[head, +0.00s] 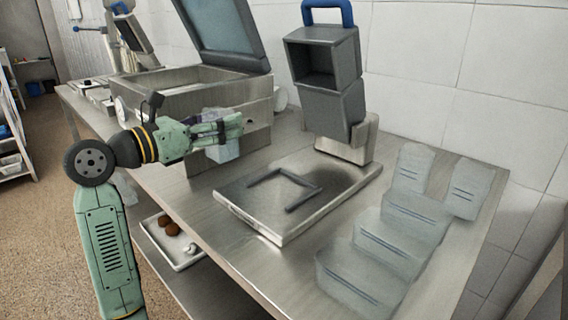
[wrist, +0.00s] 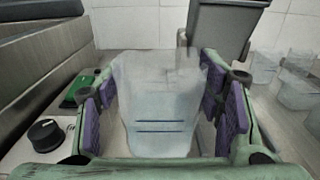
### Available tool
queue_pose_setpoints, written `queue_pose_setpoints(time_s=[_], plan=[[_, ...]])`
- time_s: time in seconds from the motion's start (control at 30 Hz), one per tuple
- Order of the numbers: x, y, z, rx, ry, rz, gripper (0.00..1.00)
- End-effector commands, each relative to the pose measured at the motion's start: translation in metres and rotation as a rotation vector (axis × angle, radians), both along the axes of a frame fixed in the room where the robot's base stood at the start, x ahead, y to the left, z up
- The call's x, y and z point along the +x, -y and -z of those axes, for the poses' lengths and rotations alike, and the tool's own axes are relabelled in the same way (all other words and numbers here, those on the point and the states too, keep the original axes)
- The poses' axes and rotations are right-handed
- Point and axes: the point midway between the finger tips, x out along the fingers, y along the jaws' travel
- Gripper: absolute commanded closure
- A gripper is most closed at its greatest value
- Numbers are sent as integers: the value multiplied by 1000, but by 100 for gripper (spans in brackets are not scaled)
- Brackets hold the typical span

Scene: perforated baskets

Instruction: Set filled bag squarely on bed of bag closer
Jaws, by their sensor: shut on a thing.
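My gripper (head: 232,126) is shut on a translucent bag (head: 222,150) with dark blue lines across it. The bag hangs upright between the purple-padded fingers, and it fills the middle of the wrist view (wrist: 160,125). Its contents cannot be made out. The gripper is in front of the steel chamber machine, left of the bag closer. The bag closer has a flat steel bed (head: 335,195) with a dark U-shaped guide (head: 292,207) on it. Its dark head (head: 325,70) with a blue handle stands raised at the back. The bed is empty.
A steel chamber machine (head: 185,90) with its lid open stands behind my gripper. Several similar translucent bags (head: 400,222) stand at the table's right. A tray (head: 172,240) with brown round items is on the lower shelf. Bare tabletop lies before the bed.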

Motion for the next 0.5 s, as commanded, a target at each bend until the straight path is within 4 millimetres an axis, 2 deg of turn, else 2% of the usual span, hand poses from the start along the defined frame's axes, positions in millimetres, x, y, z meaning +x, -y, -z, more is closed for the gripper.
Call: queue_pose_setpoints(time_s=[0.03, 0.3, 0.5], plan=[[-5, 13, -1, 2, 4, 4, 76], [-30, 79, 5, 0, 3, 5, 76], [-42, 115, 10, 0, 1, 2, 76]])
